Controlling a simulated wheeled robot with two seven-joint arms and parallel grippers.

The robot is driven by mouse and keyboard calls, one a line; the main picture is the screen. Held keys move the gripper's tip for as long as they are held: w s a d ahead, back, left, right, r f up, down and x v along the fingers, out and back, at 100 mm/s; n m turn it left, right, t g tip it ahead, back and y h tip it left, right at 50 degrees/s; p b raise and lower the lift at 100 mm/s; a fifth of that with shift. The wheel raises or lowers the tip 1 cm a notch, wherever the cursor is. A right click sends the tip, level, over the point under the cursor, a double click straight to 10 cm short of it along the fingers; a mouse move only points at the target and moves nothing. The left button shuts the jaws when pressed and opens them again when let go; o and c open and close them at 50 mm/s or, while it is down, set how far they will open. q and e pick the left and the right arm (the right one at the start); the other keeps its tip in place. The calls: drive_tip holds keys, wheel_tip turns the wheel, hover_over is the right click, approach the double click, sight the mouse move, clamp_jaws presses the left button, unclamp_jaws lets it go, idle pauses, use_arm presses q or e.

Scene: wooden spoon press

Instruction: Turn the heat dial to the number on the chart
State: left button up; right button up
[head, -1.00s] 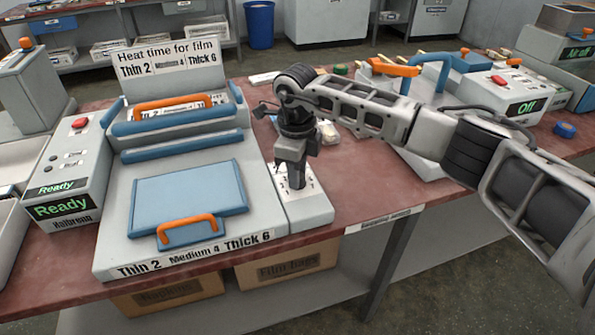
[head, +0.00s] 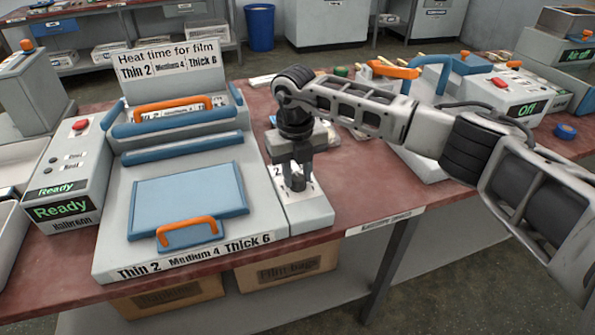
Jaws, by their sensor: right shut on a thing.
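The chart (head: 170,60) stands upright behind the press at the left and reads "Heat time for film, Thin 2, Medium 4, Thick 6". The press (head: 187,187) has a blue plate with an orange handle, and its front edge repeats the three settings. The heat dial (head: 298,183) is a dark knob on a grey box at the press's right side, over a white number plate. My right gripper (head: 296,178) points down and is shut on the dial, one finger on each side. Fingers and dial hide most of the numbers; the pointer's setting is unreadable. My left gripper is not in view.
A control box (head: 72,175) left of the press shows green "Ready" displays and a red button. Another machine with a green "Off" display (head: 527,108) stands at the right behind my arm. The red-brown tabletop (head: 375,185) is mostly clear right of the dial box.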

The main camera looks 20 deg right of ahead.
sight(295, 177)
drive_tip(key=shift+r+m, duration=0.1)
drive_tip(key=shift+m, duration=0.5)
drive_tip(key=o, duration=1)
drive_tip(key=shift+c, duration=0.2)
use_arm(q)
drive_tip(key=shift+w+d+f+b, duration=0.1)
drive_tip(key=shift+b, duration=0.5)
use_arm(e)
wheel_tip(295, 177, up, 16)
drive_tip(key=shift+a, duration=0.2)
